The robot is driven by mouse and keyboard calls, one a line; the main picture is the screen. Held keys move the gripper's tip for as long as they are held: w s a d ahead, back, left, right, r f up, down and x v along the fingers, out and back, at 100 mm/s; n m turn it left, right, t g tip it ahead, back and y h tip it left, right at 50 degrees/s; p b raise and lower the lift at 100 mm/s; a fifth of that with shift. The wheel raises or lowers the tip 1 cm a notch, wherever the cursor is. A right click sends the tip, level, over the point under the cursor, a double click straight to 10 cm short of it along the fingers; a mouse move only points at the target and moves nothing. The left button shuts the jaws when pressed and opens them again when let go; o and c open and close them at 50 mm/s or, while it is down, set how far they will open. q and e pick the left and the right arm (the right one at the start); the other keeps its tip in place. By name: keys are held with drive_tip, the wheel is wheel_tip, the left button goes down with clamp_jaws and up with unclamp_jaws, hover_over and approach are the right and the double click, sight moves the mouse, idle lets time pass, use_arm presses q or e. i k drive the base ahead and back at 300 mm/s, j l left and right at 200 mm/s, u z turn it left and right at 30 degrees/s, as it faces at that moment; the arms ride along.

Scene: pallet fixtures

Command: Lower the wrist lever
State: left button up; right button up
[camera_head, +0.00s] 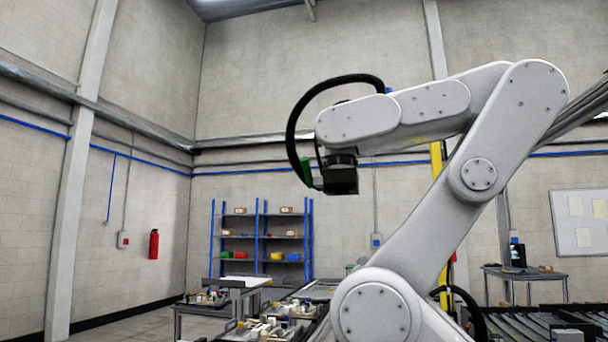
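A large white jointed arm (435,190) rises from the lower right and bends over to the left. Its wrist end carries a dark block (341,178) pointing down. A small green piece (306,171), upright and narrow, sits just left of this wrist; it may be the wrist lever, but its shape is too small to be sure. A thick black hose (297,122) loops from the top of the arm down beside the green piece. No gripper fingers of mine show in this view.
Workbenches with small parts (215,300) stand low at the centre left. A blue shelf rack (262,239) stands at the back. A roller conveyor (530,322) and a small table (525,272) are at the right. The air left of the arm is clear.

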sight(305, 162)
drive_tip(key=i+l, duration=0.15)
drive_tip(key=i, duration=0.45)
drive_tip(key=i+l, duration=0.1)
drive_tip(key=i, duration=0.5)
drive_tip(key=u, duration=1.2)
